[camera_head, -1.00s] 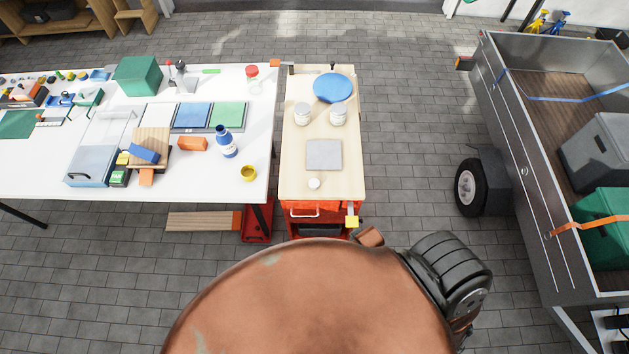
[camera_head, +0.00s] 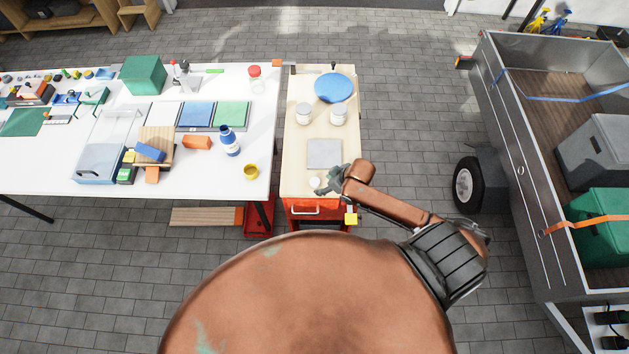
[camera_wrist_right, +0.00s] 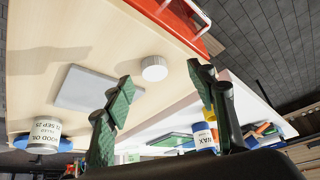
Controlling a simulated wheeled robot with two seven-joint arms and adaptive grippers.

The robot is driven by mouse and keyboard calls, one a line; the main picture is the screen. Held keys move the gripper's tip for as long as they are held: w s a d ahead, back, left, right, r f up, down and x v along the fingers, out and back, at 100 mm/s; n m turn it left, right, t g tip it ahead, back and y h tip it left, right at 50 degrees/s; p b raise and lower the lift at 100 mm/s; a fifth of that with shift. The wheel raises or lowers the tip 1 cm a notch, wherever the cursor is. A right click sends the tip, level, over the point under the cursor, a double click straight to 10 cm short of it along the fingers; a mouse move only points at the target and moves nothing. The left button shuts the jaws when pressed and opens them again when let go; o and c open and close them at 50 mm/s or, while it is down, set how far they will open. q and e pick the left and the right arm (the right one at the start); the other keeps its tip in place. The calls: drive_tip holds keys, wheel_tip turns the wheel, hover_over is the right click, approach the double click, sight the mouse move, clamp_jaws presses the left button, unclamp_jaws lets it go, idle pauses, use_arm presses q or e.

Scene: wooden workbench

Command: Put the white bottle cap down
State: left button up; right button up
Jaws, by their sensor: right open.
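The white bottle cap (camera_head: 315,183) sits on the light wooden top of the narrow bench (camera_head: 292,150), near its front edge. In the wrist view the cap (camera_wrist_right: 154,67) is a short white cylinder resting on the wood, seen between my right fingertips. My right gripper (camera_head: 325,184) is beside the cap, on its right in the head view. In the wrist view the right gripper (camera_wrist_right: 160,80) has its fingers apart with nothing held. My left gripper is not in view.
A flat grey square pad (camera_head: 324,154) lies just behind the cap. The crowded white table (camera_head: 245,110) adjoins on the left. Bare floor lies to the right.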

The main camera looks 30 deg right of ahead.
sight(315, 181)
drive_tip(key=shift+w+d+r, duration=0.3)
drive_tip(key=shift+w+r, duration=0.15)
drive_tip(key=shift+w, duration=0.25)
drive_tip(key=shift+x, duration=0.85)
drive_tip(key=x, duration=0.5)
drive_tip(key=shift+w+f, duration=0.2)
drive_tip(key=shift+w, duration=0.3)
drive_tip(key=c, duration=0.8)
